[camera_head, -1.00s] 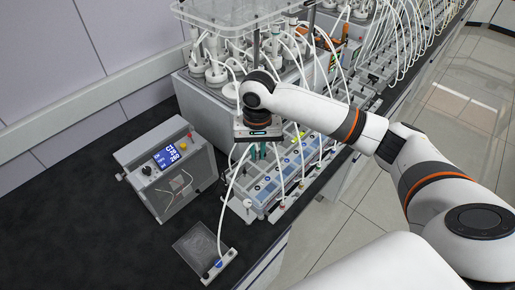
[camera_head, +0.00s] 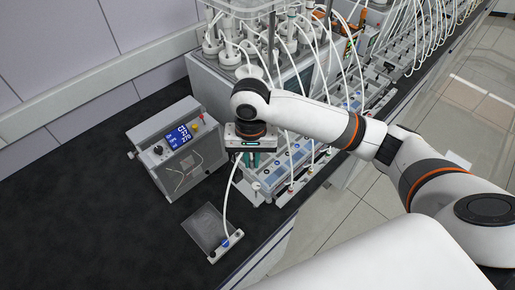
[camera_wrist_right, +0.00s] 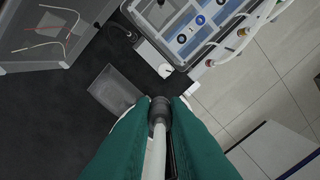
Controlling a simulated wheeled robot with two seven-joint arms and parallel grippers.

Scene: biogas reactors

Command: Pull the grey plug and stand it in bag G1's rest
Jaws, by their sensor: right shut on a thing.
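My right gripper (camera_head: 250,160) is shut above the bench, between the display box and the near end of the port block. In the right wrist view its green fingers are closed on a grey plug (camera_wrist_right: 159,112) with a white tube running from it. In the head view the plug is hidden by the fingers. A flat clear bag (camera_head: 204,227) lies on the dark bench, with a white strip (camera_head: 232,252) and blue disc at its edge. A white tube runs down to that disc. The bag also shows in the wrist view (camera_wrist_right: 115,90). I cannot read any bag label. My left gripper is out of view.
The grey display box (camera_head: 180,150) stands left of the gripper. The port block (camera_head: 295,160) with coloured ports and tubes is at right, with a white peg (camera_head: 256,187) at its near end. Bare dark bench (camera_head: 100,220) lies left of the bag.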

